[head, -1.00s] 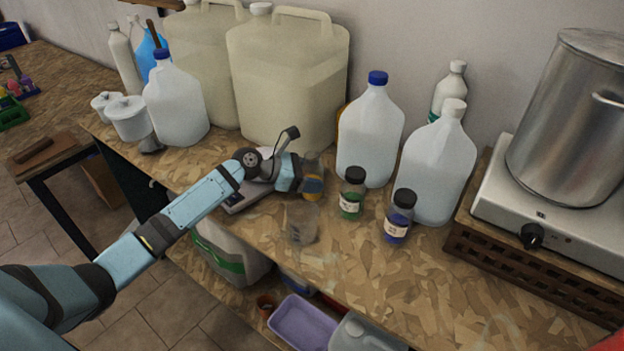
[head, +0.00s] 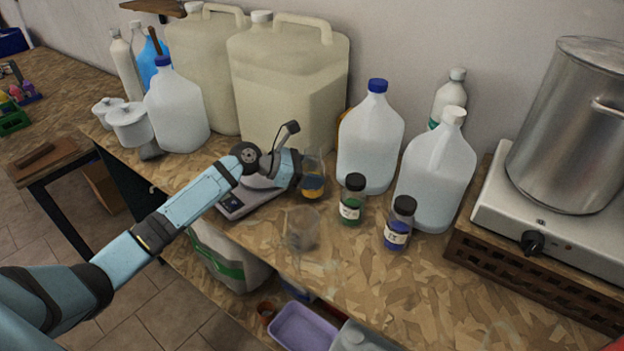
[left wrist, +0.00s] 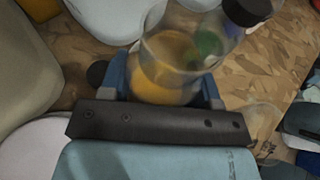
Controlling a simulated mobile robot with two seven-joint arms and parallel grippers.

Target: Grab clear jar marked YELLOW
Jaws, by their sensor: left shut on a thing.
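A clear jar with yellow-orange contents (head: 313,186) stands at the end of my left arm, left of the green jar. My left gripper (head: 300,172) is shut on this jar, and its fingers lie on both sides of it in the left wrist view (left wrist: 165,88). The jar looks open at the top there, and no label on it can be read. A black-capped jar with green contents (head: 351,207) and one with blue contents (head: 398,232) stand to the right. My right gripper is not in view.
An empty clear beaker (head: 302,232) stands in front of the yellow jar. A scale (head: 240,203) lies under my left wrist. Large white jugs (head: 369,145) and cream canisters (head: 285,90) stand behind. A hot plate with a steel pot (head: 567,130) is at right.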

